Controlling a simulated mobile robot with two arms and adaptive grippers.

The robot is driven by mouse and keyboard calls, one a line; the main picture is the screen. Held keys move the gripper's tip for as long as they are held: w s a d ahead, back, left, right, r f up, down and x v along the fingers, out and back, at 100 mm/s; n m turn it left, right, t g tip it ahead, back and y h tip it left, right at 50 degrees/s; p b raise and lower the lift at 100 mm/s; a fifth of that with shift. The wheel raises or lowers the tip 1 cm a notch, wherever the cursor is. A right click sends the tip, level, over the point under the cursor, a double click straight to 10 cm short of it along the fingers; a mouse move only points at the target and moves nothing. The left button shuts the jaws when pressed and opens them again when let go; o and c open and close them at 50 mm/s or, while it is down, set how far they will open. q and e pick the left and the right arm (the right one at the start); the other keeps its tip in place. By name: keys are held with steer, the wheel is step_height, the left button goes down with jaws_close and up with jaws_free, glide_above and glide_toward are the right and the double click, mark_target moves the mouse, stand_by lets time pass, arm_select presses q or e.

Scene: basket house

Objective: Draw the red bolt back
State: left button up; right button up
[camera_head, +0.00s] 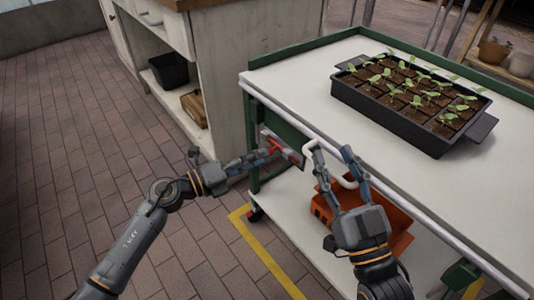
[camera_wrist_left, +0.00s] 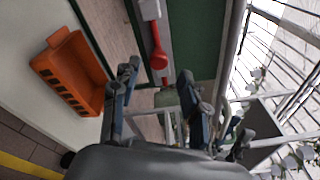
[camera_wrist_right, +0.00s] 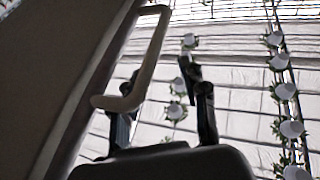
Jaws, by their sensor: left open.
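The red bolt (camera_head: 275,147) sits on a grey plate (camera_head: 292,152) on the green front of the cart. In the left wrist view the bolt (camera_wrist_left: 157,42) is a red bar with a round red knob. My left gripper (camera_head: 262,155) is at the bolt in the head view. In its wrist view the fingers are apart, with the knob ahead of the gap between them; I cannot tell if they touch it. My right gripper (camera_head: 332,152) is open at the pale bent handle (camera_head: 350,183) on the cart front. The handle (camera_wrist_right: 150,62) also shows near one finger in the right wrist view.
A black seedling tray (camera_head: 440,143) stands on the white cart top (camera_head: 300,85). An orange crate (camera_head: 398,217) is on the lower shelf, and it shows in the left wrist view (camera_wrist_left: 70,65). A cabinet (camera_head: 235,80) stands behind left. The brick floor at left is clear.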

steer(key=shift+w+f, duration=0.1)
steer(key=shift+f, duration=0.2)
arm_select(q)
steer(key=v, duration=0.3)
steer(key=shift+s+a, duration=0.2)
steer(key=shift+a, duration=0.15)
arm_select(e)
steer(key=shift+r, duration=0.2)
